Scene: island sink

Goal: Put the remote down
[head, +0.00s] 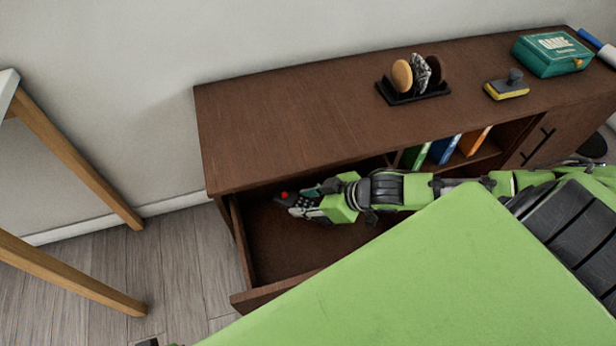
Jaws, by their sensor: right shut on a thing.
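A dark remote (284,198) with a red button shows at the fingertips of my right gripper (308,203). My right arm comes in from the right, and the gripper is shut on the remote over the open drawer (265,256) of the brown cabinet. The gripper fingers hide part of the remote. I cannot tell whether the remote touches the drawer floor. My left gripper is not in view.
The cabinet top (290,125) is mostly bare. It holds a dark stand with rounded pieces (415,92), a yellow-based block (507,87) and a green game box (552,54). Several books (445,149) stand in the shelf below. A wooden-legged table (78,150) stands at left.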

